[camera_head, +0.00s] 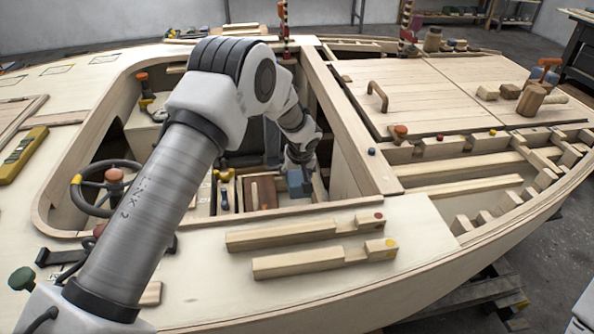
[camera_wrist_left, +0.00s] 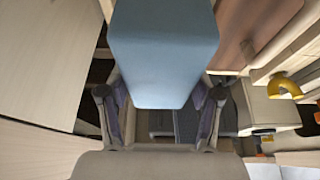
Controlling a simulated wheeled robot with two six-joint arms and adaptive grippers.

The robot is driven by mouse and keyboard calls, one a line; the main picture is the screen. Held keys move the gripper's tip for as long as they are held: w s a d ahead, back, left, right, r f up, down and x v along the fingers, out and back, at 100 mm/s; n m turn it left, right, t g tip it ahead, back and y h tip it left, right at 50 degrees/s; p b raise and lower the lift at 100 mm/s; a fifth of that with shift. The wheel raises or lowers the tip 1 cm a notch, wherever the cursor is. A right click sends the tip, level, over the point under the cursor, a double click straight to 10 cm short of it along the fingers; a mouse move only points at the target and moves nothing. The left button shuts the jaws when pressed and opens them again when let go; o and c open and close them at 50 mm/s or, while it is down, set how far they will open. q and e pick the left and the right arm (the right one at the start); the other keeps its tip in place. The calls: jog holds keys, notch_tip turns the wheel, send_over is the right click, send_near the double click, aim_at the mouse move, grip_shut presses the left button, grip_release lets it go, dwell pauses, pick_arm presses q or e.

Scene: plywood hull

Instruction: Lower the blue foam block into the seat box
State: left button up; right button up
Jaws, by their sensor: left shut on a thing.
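The blue foam block (camera_head: 297,183) is down inside the cockpit opening, at the end of my left arm. My left gripper (camera_head: 301,164) is shut on it from above. In the left wrist view the block (camera_wrist_left: 165,50) is a plain pale blue block between the two fingers of the gripper (camera_wrist_left: 160,103). A wooden compartment with a reddish-brown panel (camera_head: 262,191) lies just left of the block in the head view; I cannot tell for certain that it is the seat box. The block's underside is hidden, so I cannot tell whether it touches anything. My right gripper is not in view.
The cockpit coaming (camera_head: 347,150) runs close on the right of my left arm. A steering wheel (camera_head: 103,188) stands at the left. Two wooden bars (camera_head: 280,235) lie on the near deck. A yellow curved handle (camera_wrist_left: 284,86) shows at the right in the wrist view.

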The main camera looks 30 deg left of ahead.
aim_at(300, 183)
pick_arm(q)
notch_tip(300, 183, down, 3)
jog(key=shift+f+b, duration=0.15)
jog(key=shift+b, duration=0.75)
notch_tip(300, 183, down, 8)
jog(key=b, duration=0.7)
jog(key=o, duration=1.1)
jog(key=shift+a, duration=0.1)
jog(key=shift+r, duration=0.2)
jog(key=shift+r, duration=0.25)
jog(key=v, duration=1)
jog(key=shift+s+d+r, duration=0.15)
jog(key=shift+d+r, duration=0.1)
jog(key=shift+d, duration=0.05)
jog(key=shift+s+r, duration=0.15)
jog(key=shift+r, duration=0.05)
